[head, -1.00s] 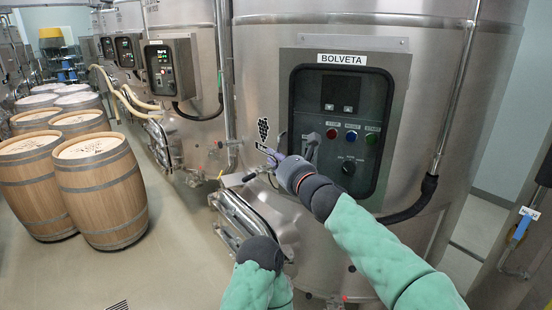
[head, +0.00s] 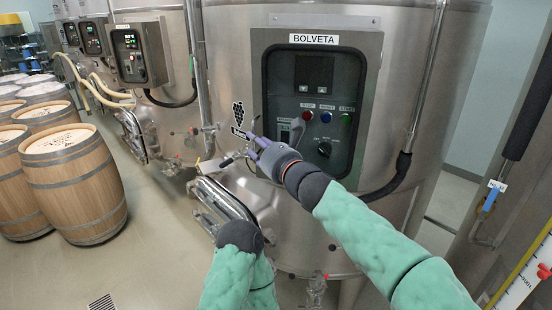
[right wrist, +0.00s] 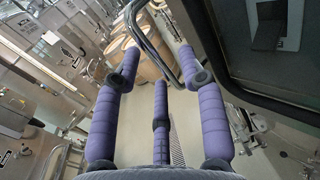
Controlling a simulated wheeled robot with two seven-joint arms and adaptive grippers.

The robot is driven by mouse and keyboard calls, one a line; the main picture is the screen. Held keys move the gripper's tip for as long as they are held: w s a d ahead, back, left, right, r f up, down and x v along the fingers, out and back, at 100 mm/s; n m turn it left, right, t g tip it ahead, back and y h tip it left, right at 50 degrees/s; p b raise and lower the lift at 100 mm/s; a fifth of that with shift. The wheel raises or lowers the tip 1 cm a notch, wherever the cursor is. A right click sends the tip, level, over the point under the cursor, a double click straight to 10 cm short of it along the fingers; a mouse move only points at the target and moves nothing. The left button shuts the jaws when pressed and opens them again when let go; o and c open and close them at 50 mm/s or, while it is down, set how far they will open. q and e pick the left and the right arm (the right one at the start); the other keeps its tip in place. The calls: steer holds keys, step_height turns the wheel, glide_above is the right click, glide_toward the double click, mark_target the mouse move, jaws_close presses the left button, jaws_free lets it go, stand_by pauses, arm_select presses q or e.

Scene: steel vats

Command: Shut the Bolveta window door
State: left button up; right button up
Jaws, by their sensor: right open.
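The control box labelled BOLVETA (head: 368,60) is on the front of the large steel vat. Its dark-framed window door (head: 272,85) lies over the panel of display and buttons; I cannot tell from the head view whether it is flush or slightly ajar. My right gripper (head: 252,143) is in front of the box's lower left edge, with purple fingers apart and nothing between them. In the right wrist view the right gripper (right wrist: 155,65) is open, and the dark window frame (right wrist: 270,100) is close on the right. The left gripper is out of sight; only my left arm shows.
A steel hatch (head: 222,203) sits low on the vat, near my left arm. Wooden barrels (head: 75,185) stand on the left. Other vats with control boxes (head: 140,55) recede to the left. A pipe and black cable run right of the Bolveta box. Floor is clear at lower left.

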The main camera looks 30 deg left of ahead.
steer(key=v, duration=0.8)
steer(key=shift+d, duration=0.3)
stand_by(0.3)
